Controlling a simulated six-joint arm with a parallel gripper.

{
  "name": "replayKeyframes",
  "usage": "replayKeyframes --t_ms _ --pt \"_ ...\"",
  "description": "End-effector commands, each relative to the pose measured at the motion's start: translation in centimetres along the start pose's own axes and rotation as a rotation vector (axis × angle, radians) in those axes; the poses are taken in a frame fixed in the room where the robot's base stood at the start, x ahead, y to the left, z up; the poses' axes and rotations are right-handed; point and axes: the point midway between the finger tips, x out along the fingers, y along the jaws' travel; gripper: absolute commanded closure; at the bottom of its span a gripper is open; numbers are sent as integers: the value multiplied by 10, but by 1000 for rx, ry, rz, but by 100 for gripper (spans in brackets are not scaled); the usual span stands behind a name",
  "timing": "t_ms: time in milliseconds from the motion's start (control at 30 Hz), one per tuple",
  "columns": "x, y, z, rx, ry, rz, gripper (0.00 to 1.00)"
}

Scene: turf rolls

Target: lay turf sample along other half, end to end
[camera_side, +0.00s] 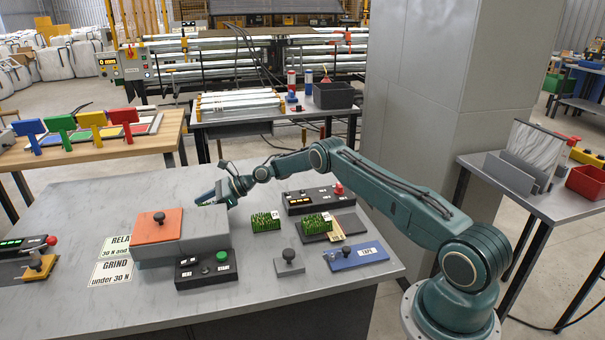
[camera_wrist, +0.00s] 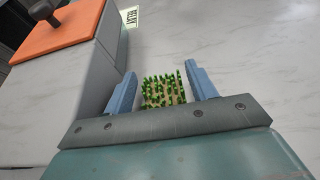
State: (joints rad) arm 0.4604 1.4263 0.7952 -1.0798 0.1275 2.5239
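My gripper (camera_side: 220,189) is behind the grey block with the orange lid. In the wrist view, its two blue fingers (camera_wrist: 160,88) stand apart with a green turf sample (camera_wrist: 164,91) between them. A thin gap seems to show at the left finger, so I cannot tell if the fingers grip it. Another turf sample (camera_side: 265,222) lies on the table right of the block.
The grey block (camera_side: 207,232) has an orange lid (camera_side: 157,226) with a knob and stands close beside my gripper. A button box (camera_side: 207,269), black panel (camera_side: 312,199), knobbed plate (camera_side: 289,264) and blue plate (camera_side: 357,257) surround the tray. The table's back left is clear.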

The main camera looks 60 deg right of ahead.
Motion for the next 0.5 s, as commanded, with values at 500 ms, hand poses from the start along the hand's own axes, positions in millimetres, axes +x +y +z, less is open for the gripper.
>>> replayKeyframes --t_ms 500 --pt "-2 0 3 1 0 0 33"
